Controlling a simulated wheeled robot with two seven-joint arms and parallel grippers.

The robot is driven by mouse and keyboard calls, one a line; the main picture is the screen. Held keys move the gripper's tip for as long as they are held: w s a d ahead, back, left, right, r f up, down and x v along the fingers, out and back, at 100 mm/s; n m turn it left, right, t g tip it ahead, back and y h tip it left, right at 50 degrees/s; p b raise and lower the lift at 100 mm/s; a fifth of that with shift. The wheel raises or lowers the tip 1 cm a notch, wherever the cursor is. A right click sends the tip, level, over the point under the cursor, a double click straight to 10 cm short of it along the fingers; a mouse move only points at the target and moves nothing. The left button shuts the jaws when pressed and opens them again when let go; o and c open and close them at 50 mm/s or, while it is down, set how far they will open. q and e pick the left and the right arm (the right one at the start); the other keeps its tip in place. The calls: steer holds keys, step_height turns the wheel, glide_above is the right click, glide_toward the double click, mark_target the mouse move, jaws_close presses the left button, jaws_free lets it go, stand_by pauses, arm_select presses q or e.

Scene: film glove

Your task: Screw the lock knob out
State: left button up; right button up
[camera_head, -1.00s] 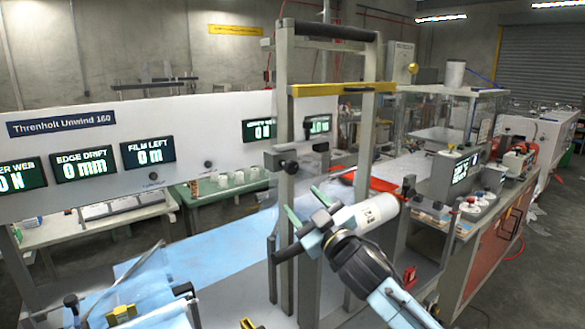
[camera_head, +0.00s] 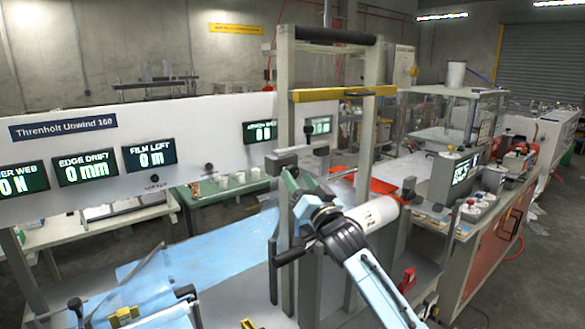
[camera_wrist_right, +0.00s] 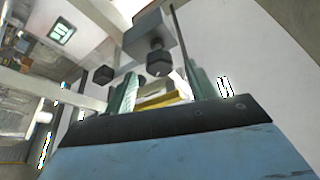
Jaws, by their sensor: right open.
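A grey clamp block (camera_head: 284,159) sits on the near post of the upright frame (camera_head: 285,100). In the right wrist view, a dark faceted knob (camera_wrist_right: 158,63) sticks out of the block (camera_wrist_right: 149,37). A second dark knob (camera_wrist_right: 103,75) shows to its left; no label tells which is the lock knob. My right gripper (camera_head: 302,184) is open just below the block in the head view. Its green fingers (camera_wrist_right: 160,90) stand apart, with the first knob in line with the gap between them and nothing gripped. In the head view the fingers partly cover the knob area. My left gripper is out of view.
A white roll (camera_head: 375,213) lies just right of my right wrist. A yellow bar (camera_head: 340,93) crosses the frame above. A white panel with displays (camera_head: 150,155) stands behind, and blue film (camera_head: 200,250) covers the bench at left.

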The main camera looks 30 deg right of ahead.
mark_target(294, 174)
steer(key=shift+x, duration=2.05)
steer(key=c, duration=1)
